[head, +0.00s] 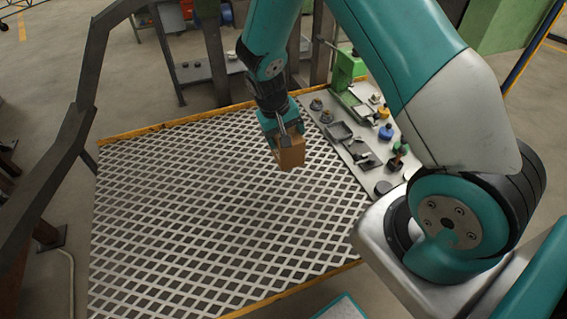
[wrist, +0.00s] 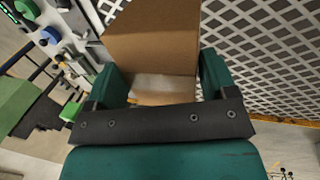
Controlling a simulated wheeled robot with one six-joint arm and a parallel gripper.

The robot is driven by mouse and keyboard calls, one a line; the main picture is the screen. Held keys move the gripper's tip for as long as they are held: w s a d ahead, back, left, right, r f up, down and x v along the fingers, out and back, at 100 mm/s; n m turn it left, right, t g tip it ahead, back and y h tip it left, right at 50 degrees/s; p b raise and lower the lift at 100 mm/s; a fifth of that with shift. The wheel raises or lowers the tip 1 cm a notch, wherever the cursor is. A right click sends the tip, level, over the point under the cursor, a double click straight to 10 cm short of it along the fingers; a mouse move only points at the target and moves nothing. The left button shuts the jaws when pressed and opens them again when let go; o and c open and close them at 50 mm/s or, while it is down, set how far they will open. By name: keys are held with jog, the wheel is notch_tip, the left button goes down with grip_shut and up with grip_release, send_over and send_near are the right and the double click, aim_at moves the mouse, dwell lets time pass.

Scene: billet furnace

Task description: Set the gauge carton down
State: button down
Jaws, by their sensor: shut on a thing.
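The gauge carton (head: 290,154) is a small brown cardboard box. My gripper (head: 284,130) is shut on it, with the carton hanging below the jaws over the steel mesh surface (head: 210,230). In the wrist view the carton (wrist: 150,40) sits between the two teal fingers of my gripper (wrist: 160,85), with a pale patch on its near face. I cannot tell from these views whether its underside is touching the mesh or apart from it.
A grey bench strip (head: 340,135) along the right side of the mesh carries several small parts and tools, with a green device (head: 347,68) at its far end. Yellow-orange edging (head: 170,125) bounds the mesh. The mesh's left and front parts are clear.

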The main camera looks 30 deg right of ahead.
notch_tip(320, 180, down, 12)
jog(key=shift+p, duration=1.15)
grip_release()
